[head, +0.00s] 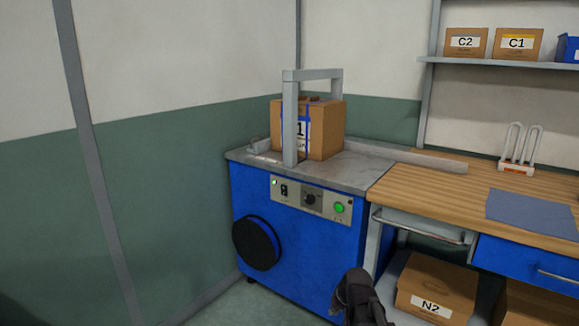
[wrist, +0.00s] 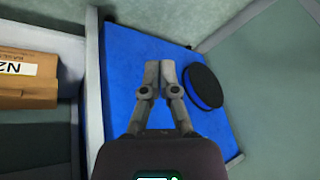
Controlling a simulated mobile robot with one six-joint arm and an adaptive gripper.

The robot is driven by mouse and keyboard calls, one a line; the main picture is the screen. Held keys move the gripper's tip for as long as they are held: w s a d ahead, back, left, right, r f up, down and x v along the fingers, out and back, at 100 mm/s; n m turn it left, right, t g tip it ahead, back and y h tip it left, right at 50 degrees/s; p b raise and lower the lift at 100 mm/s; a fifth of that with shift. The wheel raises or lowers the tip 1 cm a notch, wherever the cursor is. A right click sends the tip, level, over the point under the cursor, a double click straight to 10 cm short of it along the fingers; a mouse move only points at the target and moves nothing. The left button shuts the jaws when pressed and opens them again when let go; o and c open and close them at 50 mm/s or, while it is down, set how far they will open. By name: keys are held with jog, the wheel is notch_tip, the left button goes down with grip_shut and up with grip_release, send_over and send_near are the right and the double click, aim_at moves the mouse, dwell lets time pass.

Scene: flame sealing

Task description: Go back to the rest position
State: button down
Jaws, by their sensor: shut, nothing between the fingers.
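My gripper (head: 356,284) shows at the bottom of the head view, in front of the blue machine (head: 300,240) and below its control panel. In the wrist view my gripper (wrist: 159,72) is shut and empty, its fingertips together. The front of the blue machine (wrist: 125,55) fills the space beyond the fingers, with its round black disc (wrist: 203,86) just right of them. No contact between the fingers and the machine can be made out.
A cardboard box (head: 325,120) stands on the machine under the grey arch (head: 290,120). A wooden workbench (head: 450,185) adjoins at right. A box marked N2 (head: 435,285) sits on the lower shelf; it also shows in the wrist view (wrist: 25,95). Floor at left is open.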

jog(key=s+d+g+h, duration=0.2)
jog(key=s+d+g, duration=0.2)
jog(key=s, duration=0.9)
notch_tip(320, 180, up, 31)
jog(key=p, duration=3.2)
jog(key=shift+w+a+r+p, duration=0.15)
jog(key=shift+p, duration=0.25)
dwell(1.8)
